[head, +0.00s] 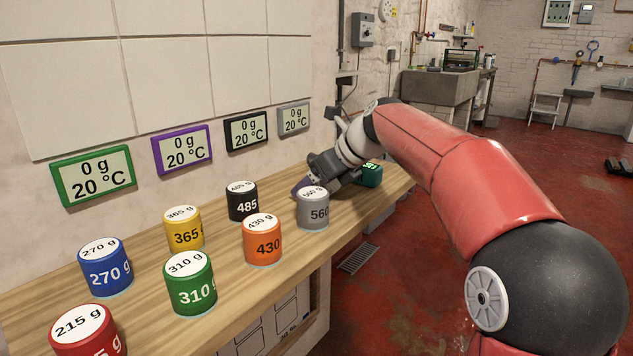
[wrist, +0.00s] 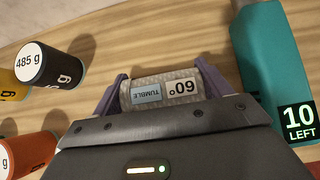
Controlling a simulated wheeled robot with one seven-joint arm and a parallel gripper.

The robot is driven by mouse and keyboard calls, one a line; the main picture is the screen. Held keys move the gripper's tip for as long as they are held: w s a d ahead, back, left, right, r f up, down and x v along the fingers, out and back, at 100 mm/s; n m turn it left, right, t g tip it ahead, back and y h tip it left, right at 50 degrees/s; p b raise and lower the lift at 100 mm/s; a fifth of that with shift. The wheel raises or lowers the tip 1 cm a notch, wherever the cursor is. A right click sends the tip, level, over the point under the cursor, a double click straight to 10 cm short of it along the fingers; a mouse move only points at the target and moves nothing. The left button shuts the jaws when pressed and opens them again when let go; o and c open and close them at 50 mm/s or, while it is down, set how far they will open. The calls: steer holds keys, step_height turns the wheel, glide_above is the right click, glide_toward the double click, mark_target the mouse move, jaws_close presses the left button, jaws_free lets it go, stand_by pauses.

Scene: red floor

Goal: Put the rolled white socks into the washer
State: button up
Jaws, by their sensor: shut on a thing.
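My gripper (head: 303,185) is low over the far part of the wooden bench, its purple fingers partly hidden behind a grey 560 g cylinder in the head view. In the wrist view my gripper (wrist: 162,76) is shut on a pale, knit-textured roll (wrist: 150,79), which looks like the rolled white socks. The roll bears labels reading "TUMBLE" and "60°", upside down. It lies across between the two fingers. I cannot tell whether it touches the bench. The head view does not show the roll clearly. I cannot make out a washer in either view.
A teal block (wrist: 265,70) with a "10 LEFT" display stands close right of my gripper. The grey cylinder (head: 313,212), black 485 g cylinder (head: 243,205) and orange 430 g cylinder (head: 262,242) stand nearby. More coloured cylinders fill the near bench (head: 345,232). Displays (head: 246,131) line the wall.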

steer(key=shift+f, duration=0.1)
steer(key=o, duration=1)
steer(key=shift+s+d+r, duration=0.1)
steer(key=shift+d+r, duration=0.05)
steer(key=shift+r, duration=0.2)
steer(key=p+v, duration=0.1)
steer(key=v, duration=1)
steer(key=shift+d, duration=0.15)
steer(key=shift+s+r, duration=0.1)
steer(key=shift+s, duration=0.05)
